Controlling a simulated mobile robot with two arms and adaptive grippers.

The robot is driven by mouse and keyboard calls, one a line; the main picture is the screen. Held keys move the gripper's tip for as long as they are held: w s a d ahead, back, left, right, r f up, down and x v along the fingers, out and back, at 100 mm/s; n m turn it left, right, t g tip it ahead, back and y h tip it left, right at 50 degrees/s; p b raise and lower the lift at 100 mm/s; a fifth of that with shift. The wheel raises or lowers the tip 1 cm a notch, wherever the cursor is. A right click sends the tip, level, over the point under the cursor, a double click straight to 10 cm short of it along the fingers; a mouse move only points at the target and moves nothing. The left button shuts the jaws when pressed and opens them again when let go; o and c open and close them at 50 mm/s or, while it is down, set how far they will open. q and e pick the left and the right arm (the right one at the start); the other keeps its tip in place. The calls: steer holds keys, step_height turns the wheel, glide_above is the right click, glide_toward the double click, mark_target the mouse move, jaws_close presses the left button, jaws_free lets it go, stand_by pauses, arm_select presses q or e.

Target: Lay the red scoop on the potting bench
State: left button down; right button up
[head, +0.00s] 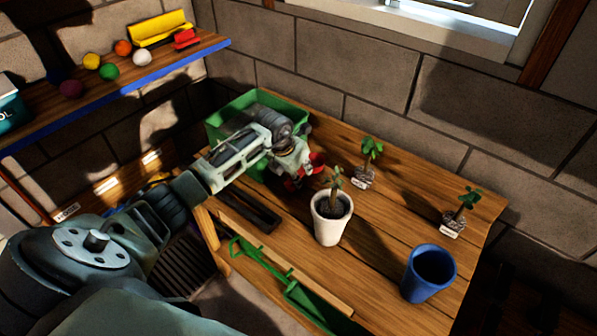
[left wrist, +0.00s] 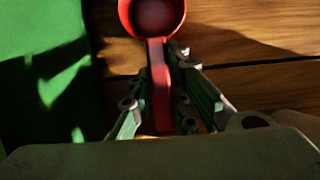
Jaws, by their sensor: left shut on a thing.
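The red scoop (left wrist: 160,20) has a round bowl and a straight handle. In the left wrist view my left gripper (left wrist: 170,85) is shut on the handle, with the bowl beyond the fingertips. In the head view my left gripper (head: 300,172) is low over the wooden potting bench (head: 388,209), just right of the green bin, and only bits of red show around it. Bench planks lie below the scoop in the wrist view; I cannot tell whether it touches them. My right gripper is in neither view.
A green bin (head: 228,107) stands at the bench's back left. A white pot (head: 331,230) with a plant, two small seedlings (head: 371,150) (head: 466,199), a blue cup (head: 417,283) and a dark tray (head: 250,211) stand on the bench. A shelf (head: 190,55) with balls is at upper left.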

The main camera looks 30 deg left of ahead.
arm_select(q)
steer(key=shift+f, duration=0.1)
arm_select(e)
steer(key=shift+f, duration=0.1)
arm_select(q)
steer(key=c, duration=2.1)
jaws_free()
steer(key=o, duration=0.4)
steer(key=shift+c, duration=0.2)
steer(key=shift+o, duration=0.4)
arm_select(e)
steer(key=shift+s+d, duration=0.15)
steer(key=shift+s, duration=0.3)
arm_select(q)
steer(key=shift+r, duration=0.25)
steer(key=shift+s+r, duration=0.1)
steer(key=shift+r, duration=0.15)
steer(key=b+v, duration=0.1)
steer(key=v, duration=1)
steer(key=shift+b, duration=0.4)
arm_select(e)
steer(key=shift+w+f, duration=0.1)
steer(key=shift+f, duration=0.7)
arm_select(q)
steer(key=shift+s+r, duration=0.1)
